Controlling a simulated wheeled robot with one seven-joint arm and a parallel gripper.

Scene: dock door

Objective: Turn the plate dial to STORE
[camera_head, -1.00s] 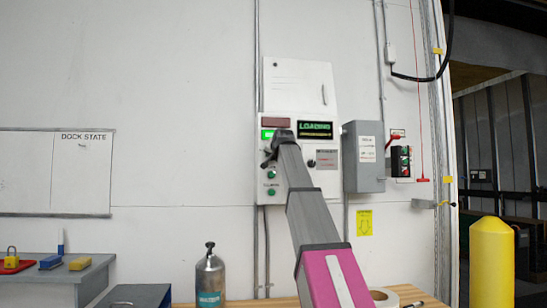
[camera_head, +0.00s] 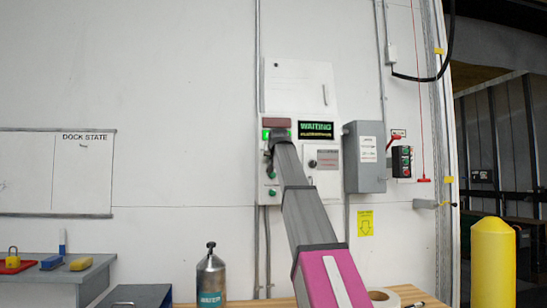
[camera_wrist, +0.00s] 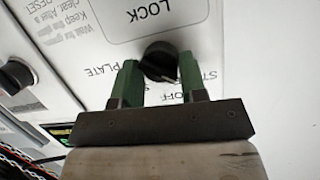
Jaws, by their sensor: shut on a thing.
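The plate dial (camera_wrist: 160,62) is a black round knob on the white panel, in the wrist view. The lettering PLATE stands to its left, and OFF and a partly covered word beginning ST stand to its right, all upside down. My gripper (camera_wrist: 158,76) has its two green fingers on either side of the knob and is shut on it. I cannot tell where the dial's pointer stands. In the head view my gripper (camera_head: 272,140) is against the control panel (camera_head: 297,197) and hides the dial. The panel's display (camera_head: 316,130) reads WAITING in green.
A second black knob (camera_wrist: 15,76) sits to the left in the wrist view. A grey box (camera_head: 364,157) with a red lever is right of the panel. A steel bottle (camera_head: 210,280) stands below, left of my arm. A yellow bollard (camera_head: 492,262) is at the right.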

